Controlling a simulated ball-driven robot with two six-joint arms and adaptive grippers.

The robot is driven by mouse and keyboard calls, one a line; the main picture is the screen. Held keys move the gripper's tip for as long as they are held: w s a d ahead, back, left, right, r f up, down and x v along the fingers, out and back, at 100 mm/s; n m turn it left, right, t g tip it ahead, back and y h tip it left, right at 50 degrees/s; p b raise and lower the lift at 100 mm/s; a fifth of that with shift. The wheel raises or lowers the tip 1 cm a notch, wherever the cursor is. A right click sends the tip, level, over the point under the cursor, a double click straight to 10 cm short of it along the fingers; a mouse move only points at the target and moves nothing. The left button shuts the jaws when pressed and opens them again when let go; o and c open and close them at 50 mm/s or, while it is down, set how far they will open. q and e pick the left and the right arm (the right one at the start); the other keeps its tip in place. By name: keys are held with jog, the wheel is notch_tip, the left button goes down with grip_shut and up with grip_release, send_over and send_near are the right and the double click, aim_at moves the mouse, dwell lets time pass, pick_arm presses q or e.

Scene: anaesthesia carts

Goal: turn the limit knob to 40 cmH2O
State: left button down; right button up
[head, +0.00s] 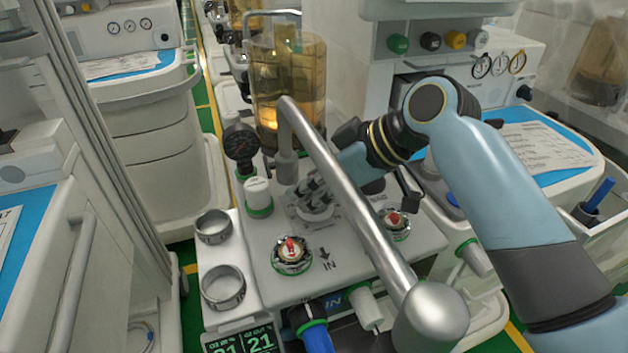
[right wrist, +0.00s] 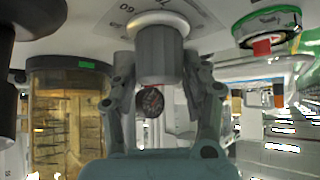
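The limit knob (right wrist: 160,52) is a grey, ridged cylinder in the middle of the right wrist view. It stands on a pale plate with printed scale marks (right wrist: 127,9), of which a 60 is readable. My right gripper (right wrist: 160,75) has one finger on each side of the knob, close to its sides; I cannot tell whether both touch. In the head view my right gripper (head: 314,188) reaches down to the knob on the machine's top, partly hidden behind a metal bar. The knob's pointer and its setting cannot be read. My left gripper is not in view.
A thick metal bar (head: 340,178) crosses in front of the knob. An amber canister (head: 288,85) and a black gauge (head: 240,142) stand behind. Two red-centred ports (head: 291,252) and two metal rings (head: 222,287) are on the top. Another cart stands at left.

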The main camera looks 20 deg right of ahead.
jog(key=c, duration=0.7)
jog(key=m+p, duration=0.1)
jog(key=m+t+h+p, duration=0.1)
jog(key=p, duration=0.1)
jog(key=shift+r, duration=0.35)
jog(key=shift+f+m+h+p, duration=0.1)
jog(key=shift+m+h+p, duration=0.2)
jog(key=shift+p, duration=0.35)
jog(key=shift+f+m+t, duration=0.15)
jog(key=shift+m+t, duration=0.15)
jog(key=o, duration=1.2)
jog(key=shift+f, duration=0.1)
